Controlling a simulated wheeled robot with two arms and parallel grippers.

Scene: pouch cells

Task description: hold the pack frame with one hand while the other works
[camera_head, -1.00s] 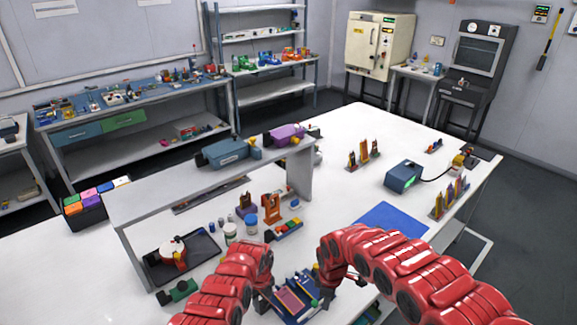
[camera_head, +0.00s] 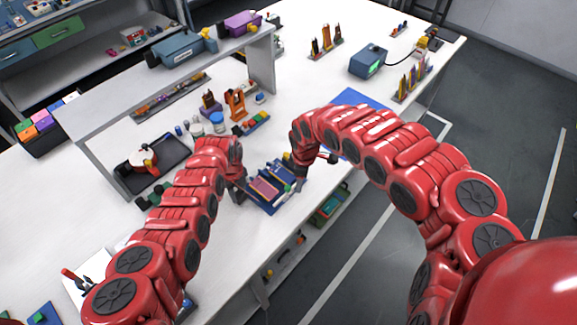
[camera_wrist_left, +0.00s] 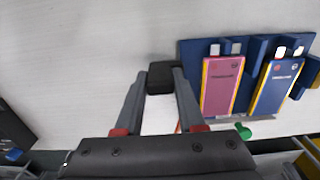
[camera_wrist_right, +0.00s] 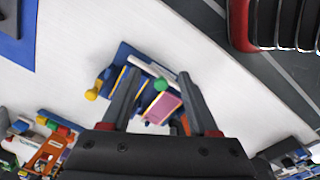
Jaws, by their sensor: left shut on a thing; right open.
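The pack frame (camera_head: 268,204) is a blue tray near the table's front edge, with a pink pouch cell (camera_wrist_left: 221,86) and a blue pouch cell (camera_wrist_left: 276,87) side by side in it. My left gripper (camera_wrist_left: 160,78) is shut on a black block at the frame's left edge; in the head view the gripper (camera_head: 238,192) is at the frame's left side. My right gripper (camera_wrist_right: 160,78) is open, with the frame (camera_wrist_right: 122,55) beyond its fingers. A green knob (camera_wrist_right: 160,85) shows between the fingertips in the right wrist view. The right fingers hide part of the frame.
A blue mat (camera_head: 355,98) lies behind my right arm. Small jars (camera_head: 217,122), an orange stand (camera_head: 236,104) and a dark tray (camera_head: 160,165) stand behind the frame. A grey raised shelf (camera_head: 110,115) crosses the table's back left. The white tabletop between mat and frame is partly clear.

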